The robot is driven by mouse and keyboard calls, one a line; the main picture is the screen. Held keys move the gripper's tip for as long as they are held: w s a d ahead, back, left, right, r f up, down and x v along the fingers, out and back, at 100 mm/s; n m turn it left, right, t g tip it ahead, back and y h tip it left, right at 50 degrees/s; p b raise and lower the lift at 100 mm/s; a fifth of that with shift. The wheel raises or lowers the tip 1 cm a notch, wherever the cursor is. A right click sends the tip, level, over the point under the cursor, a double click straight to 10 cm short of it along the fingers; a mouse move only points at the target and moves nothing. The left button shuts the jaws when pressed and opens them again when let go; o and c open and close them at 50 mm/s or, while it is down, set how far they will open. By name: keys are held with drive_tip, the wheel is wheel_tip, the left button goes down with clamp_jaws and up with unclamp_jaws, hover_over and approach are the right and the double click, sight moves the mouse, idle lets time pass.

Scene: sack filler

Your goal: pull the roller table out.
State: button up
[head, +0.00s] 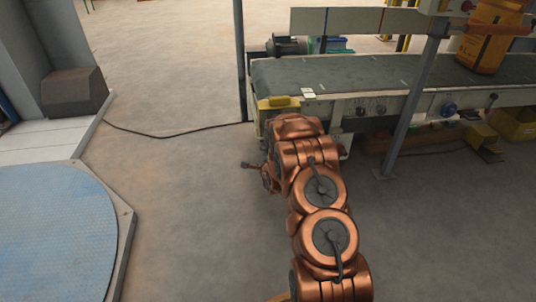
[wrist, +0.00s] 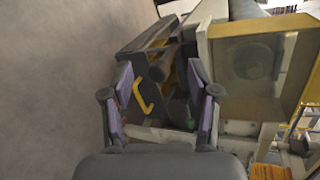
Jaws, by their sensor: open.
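In the wrist view my gripper (wrist: 160,82) is open, its two purple-sided fingers spread apart with nothing between the pads that I can see gripped. A yellow bent handle (wrist: 145,98) shows between the fingers, nearer the left one; I cannot tell how far beyond them it is. Past the fingertips is a dark framed part with a bar (wrist: 146,36), which looks like the roller table, beside the machine's pale frame. In the head view my copper arm reaches to the near left end of the conveyor and hides most of that spot.
The belt conveyor (head: 375,77) runs off to the right, with a yellow block (head: 278,102) at its left end. A grey post (head: 409,108) stands in front of it. A cable (head: 170,136) crosses the floor.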

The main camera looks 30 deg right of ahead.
drive_tip(key=s+d+f+m+t+h, duration=0.2)
drive_tip(key=d+f+m+t, duration=0.2)
drive_tip(key=f+m, duration=0.15)
drive_tip(key=shift+m, duration=0.35)
drive_tip(key=x, duration=0.2)
drive_tip(key=b+x, duration=0.1)
drive_tip(key=x, duration=0.1)
drive_tip(key=b+x, duration=0.1)
drive_tip(key=x, duration=0.2)
drive_tip(key=shift+a+r, duration=0.2)
drive_tip(key=shift+r, duration=0.1)
drive_tip(key=shift+w+d+r, duration=0.1)
drive_tip(key=shift+w+d, duration=0.05)
drive_tip(key=shift+w, duration=0.3)
drive_tip(key=shift+c, duration=0.2)
clamp_jaws()
